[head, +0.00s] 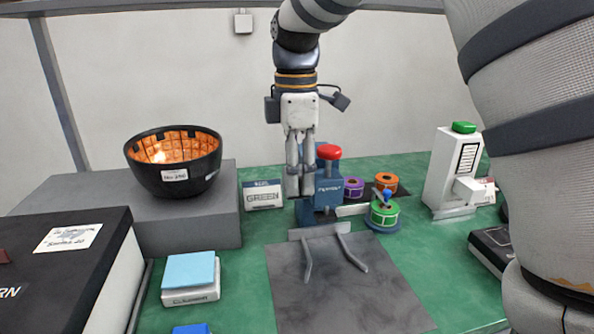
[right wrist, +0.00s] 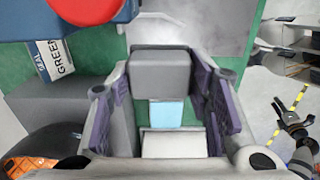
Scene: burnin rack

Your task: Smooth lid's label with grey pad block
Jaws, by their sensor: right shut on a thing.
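The black lid (head: 62,262) at the left edge of the head view bears a white label (head: 68,238) with dark writing. The label looks mostly flat; fine wrinkles are too small to tell. My right gripper (head: 300,188) hangs fingers-down at the middle of the bench, to the right of the lid and well apart from it. In the right wrist view its purple-padded fingers are shut on the grey pad block (right wrist: 160,75). The block is hard to make out in the head view.
A blue press with a red knob (head: 329,152) stands close by my right gripper. A black bowl (head: 173,176) sits on a grey block (head: 195,222) behind the lid. A light-blue-topped box (head: 190,285), a grey mat (head: 345,300) and several tape rolls (head: 383,212) occupy the green bench.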

